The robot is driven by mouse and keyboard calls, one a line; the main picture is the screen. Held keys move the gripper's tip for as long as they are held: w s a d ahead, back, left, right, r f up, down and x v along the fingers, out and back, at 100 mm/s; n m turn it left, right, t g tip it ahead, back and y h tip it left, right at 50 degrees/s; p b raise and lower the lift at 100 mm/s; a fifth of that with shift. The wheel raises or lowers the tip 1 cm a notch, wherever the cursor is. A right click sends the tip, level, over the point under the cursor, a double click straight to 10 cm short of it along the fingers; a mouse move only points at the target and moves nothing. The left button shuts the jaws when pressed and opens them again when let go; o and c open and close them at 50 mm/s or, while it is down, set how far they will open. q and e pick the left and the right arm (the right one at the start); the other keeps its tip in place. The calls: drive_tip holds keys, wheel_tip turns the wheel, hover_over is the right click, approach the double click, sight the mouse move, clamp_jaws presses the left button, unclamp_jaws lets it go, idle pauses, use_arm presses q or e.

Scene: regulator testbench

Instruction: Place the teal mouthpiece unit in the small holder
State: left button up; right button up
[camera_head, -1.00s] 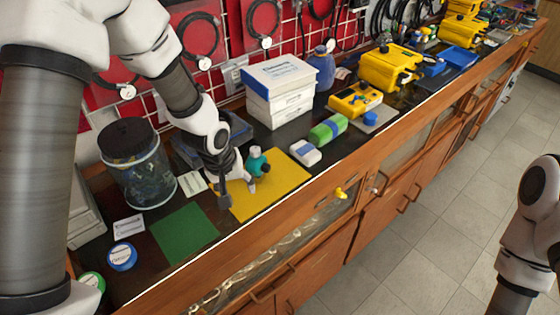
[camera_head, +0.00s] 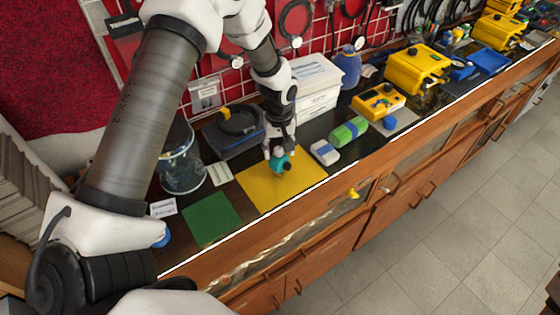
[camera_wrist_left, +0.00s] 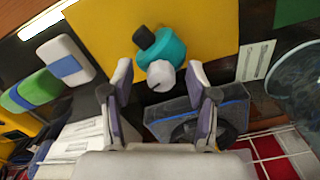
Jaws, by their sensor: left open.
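The teal mouthpiece unit (camera_head: 281,163), with a black knob and a pale cap, stands on the yellow mat (camera_head: 262,197). In the left wrist view, the teal unit (camera_wrist_left: 172,46) lies just beyond my left fingertips, roughly in line with the gap between them. I cannot tell for sure which thing is the small holder. My right gripper is out of view.
A dark blue-grey device (camera_head: 229,141) with a black round part sits behind the mat. A glass jar (camera_head: 183,172) and a green mat (camera_head: 211,217) are to the left. A blue-white block (camera_head: 325,152), a green block (camera_head: 349,131) and white boxes (camera_head: 318,92) are to the right.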

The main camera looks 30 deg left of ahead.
use_arm(q)
drive_tip(key=shift+f, duration=0.1)
drive_tip(key=shift+s, duration=0.1)
clamp_jaws()
